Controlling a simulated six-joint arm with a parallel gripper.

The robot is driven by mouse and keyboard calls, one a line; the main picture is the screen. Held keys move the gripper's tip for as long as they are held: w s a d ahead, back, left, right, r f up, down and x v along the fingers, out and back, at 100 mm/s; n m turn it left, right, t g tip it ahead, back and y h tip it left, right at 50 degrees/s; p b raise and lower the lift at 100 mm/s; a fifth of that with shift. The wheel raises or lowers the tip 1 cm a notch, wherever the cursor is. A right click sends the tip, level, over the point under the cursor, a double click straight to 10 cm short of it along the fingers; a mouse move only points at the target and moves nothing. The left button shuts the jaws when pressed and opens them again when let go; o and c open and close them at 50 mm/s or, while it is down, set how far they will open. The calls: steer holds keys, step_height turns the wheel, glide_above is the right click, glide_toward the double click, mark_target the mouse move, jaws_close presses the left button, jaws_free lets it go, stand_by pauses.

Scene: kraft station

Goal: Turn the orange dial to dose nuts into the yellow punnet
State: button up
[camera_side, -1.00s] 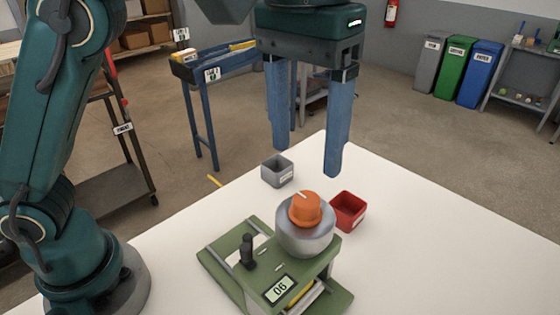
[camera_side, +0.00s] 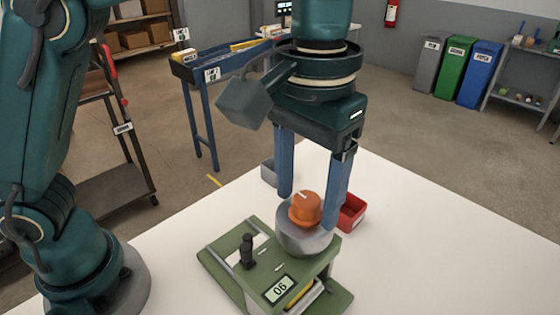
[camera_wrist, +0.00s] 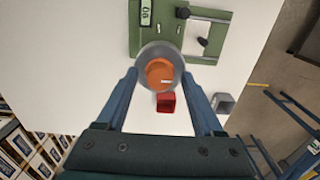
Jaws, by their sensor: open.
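The orange dial (camera_side: 305,212), with a white pointer mark, sits on top of a round grey hopper (camera_side: 303,242) on the green dosing machine (camera_side: 234,262). My gripper (camera_side: 311,208) is open and points down over the dial, one finger on each side, apart from it. In the wrist view the dial (camera_wrist: 158,71) lies between the fingertips of my gripper (camera_wrist: 159,76). The yellow punnet (camera_side: 302,292) shows only as a strip under the machine's deck; its contents are hidden. The machine's display (camera_side: 279,289) shows two digits.
A black-knobbed lever (camera_side: 247,250) stands on the machine left of the dial. A red bin (camera_side: 352,213) and a grey bin (camera_side: 268,171) stand behind on the white table (camera_side: 440,250), partly hidden by my fingers. The table's right side is clear.

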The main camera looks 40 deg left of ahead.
steer(key=shift+f, duration=0.1)
jaws_close()
steer(key=shift+m, duration=0.4)
steer(key=m, duration=0.3)
steer(key=shift+m, duration=0.4)
steer(key=m, duration=0.4)
steer(key=shift+m, duration=0.3)
steer(key=m, duration=0.4)
steer(key=shift+m, duration=2.2)
